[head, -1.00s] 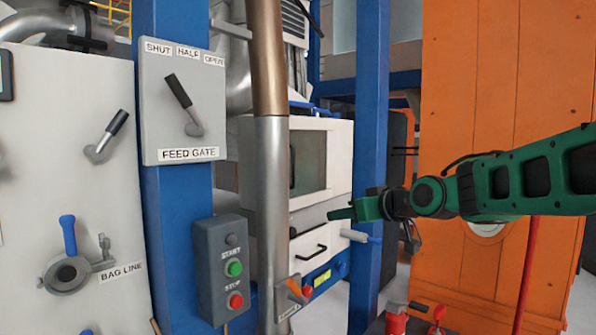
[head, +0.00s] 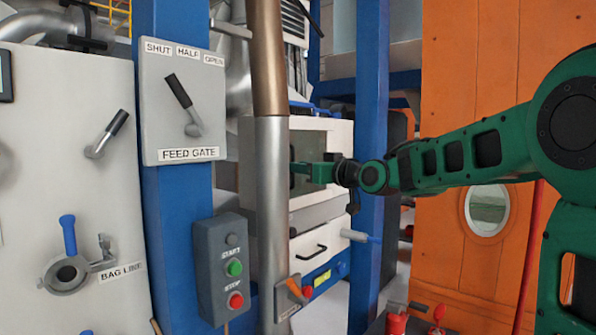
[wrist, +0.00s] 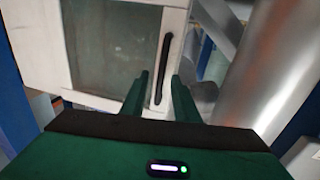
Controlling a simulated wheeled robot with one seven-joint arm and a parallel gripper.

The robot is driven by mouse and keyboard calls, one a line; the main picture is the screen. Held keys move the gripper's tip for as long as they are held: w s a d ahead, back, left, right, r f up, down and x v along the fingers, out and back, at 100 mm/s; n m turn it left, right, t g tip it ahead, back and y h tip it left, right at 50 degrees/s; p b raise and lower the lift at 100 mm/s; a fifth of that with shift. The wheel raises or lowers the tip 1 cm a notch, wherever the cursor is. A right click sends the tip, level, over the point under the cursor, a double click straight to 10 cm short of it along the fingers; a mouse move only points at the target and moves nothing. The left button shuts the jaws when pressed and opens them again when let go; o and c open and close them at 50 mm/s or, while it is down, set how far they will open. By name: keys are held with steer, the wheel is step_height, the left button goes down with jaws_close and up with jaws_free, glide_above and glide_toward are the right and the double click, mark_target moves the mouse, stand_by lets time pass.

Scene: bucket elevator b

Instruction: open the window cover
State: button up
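The window cover (head: 317,206) is a white framed door with a dark glass pane (head: 309,148), on the white machine behind the steel pipe in the head view. In the wrist view the window cover (wrist: 177,19) fills the upper left, with its pane (wrist: 112,47) and a long black bar handle (wrist: 163,65) on its right side. My gripper (head: 300,172) is in front of the cover in the head view. In the wrist view my gripper (wrist: 159,85) is open, its fingers on either side of the handle's line. I cannot tell whether they reach around it. The cover looks shut.
The steel pipe (head: 272,200) stands close left of my gripper; it also shows in the wrist view (wrist: 275,65). A blue post (head: 369,70) is just right of the machine. An orange wall with a round porthole (head: 488,208) is at the right. A feed gate panel (head: 160,95) is at left.

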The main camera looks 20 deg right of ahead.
steer(key=shift+x, duration=0.9)
jaws_close()
steer(key=shift+d, duration=0.1)
steer(key=shift+s, duration=0.25)
